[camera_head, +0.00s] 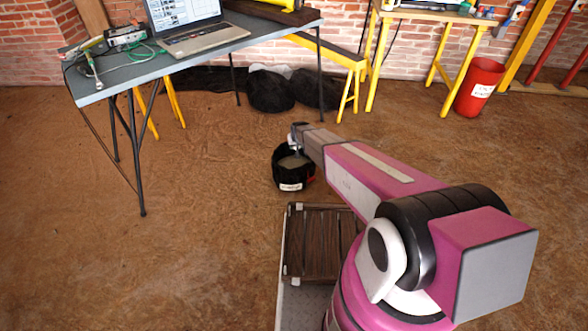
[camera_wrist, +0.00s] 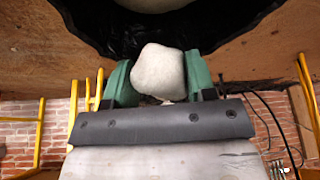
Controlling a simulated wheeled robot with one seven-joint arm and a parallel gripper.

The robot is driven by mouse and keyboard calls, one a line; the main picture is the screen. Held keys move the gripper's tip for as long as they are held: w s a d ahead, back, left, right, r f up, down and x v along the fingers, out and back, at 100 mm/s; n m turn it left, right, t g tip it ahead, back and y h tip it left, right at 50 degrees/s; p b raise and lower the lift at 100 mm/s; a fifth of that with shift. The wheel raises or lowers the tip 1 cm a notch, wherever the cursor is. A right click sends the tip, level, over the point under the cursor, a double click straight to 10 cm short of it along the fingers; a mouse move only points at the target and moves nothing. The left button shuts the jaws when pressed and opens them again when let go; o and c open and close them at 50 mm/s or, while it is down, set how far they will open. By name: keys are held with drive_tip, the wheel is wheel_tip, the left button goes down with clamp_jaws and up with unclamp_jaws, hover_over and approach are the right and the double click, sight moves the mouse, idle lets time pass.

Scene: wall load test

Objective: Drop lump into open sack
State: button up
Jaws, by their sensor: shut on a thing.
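A pale, rounded lump (camera_wrist: 158,68) sits between the two green fingers of my gripper (camera_wrist: 158,80) in the wrist view. The fingers are shut on its sides. The open black sack (camera_head: 291,179) stands on the floor in the head view, with a white label on its front. My gripper (camera_head: 298,139) is above the sack's mouth there, and the held lump is hard to make out. In the wrist view the sack's black lining (camera_wrist: 95,32) is beyond the lump. Another pale thing (camera_wrist: 150,4) shows inside the sack, cut by the frame's edge.
A grey table (camera_head: 165,65) with a laptop (camera_head: 193,27) stands at the upper left. Dark bags (camera_head: 270,92) lie beneath it. A slatted brown crate (camera_head: 318,242) is in front of the sack. A red bin (camera_head: 480,88) stands at right. Floor left of the sack is clear.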

drive_tip(key=shift+f, duration=2.9)
drive_tip(key=o, duration=1)
drive_tip(key=shift+o, duration=0.2)
drive_tip(key=shift+r, duration=0.1)
drive_tip(key=a+v, duration=0.1)
drive_tip(key=v, duration=0.9)
drive_tip(key=shift+s+d+r, duration=0.2)
drive_tip(key=shift+d+r, duration=0.1)
drive_tip(key=shift+d, duration=0.2)
